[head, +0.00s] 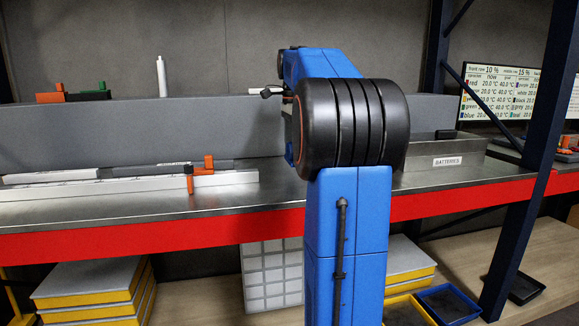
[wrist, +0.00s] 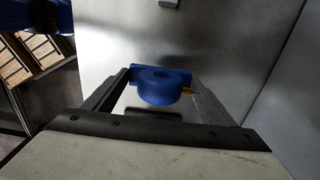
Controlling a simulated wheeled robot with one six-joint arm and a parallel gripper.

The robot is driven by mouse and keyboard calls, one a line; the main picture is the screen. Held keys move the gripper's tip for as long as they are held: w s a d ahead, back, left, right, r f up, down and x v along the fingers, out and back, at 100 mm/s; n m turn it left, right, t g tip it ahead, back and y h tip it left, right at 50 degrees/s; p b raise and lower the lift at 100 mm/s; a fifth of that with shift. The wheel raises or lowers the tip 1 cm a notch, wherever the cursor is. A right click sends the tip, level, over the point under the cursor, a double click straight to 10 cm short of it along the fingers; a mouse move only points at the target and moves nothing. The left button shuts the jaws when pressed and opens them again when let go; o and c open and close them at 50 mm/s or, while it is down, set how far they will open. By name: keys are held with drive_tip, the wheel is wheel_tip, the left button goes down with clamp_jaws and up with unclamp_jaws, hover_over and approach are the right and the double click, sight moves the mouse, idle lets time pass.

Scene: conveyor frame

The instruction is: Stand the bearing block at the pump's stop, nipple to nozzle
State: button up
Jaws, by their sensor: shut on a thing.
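A blue bearing block (wrist: 163,88) with a round bored body and a flat base shows in the wrist view. A small brass-coloured nipple (wrist: 187,91) sticks out on its right side. My gripper (wrist: 162,78) is shut on the block, with one finger on each side of it. A grey metal surface lies beyond the block; I cannot tell if the block touches it. In the head view my arm hides the gripper and the block. I cannot make out the pump, its stop or its nozzle for certain in either view.
The metal bench (head: 240,197) has a red front edge. A long white rail with an orange clamp (head: 189,178) lies at left. A grey tray labelled batteries (head: 447,161) stands at right. A dark blue upright (head: 530,165) rises near the bench's right end. A white cylinder (head: 160,75) stands behind.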

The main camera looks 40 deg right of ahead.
drive_tip(key=shift+f, duration=2.3)
drive_tip(key=shift+f, duration=0.1)
drive_tip(key=o, duration=1.6)
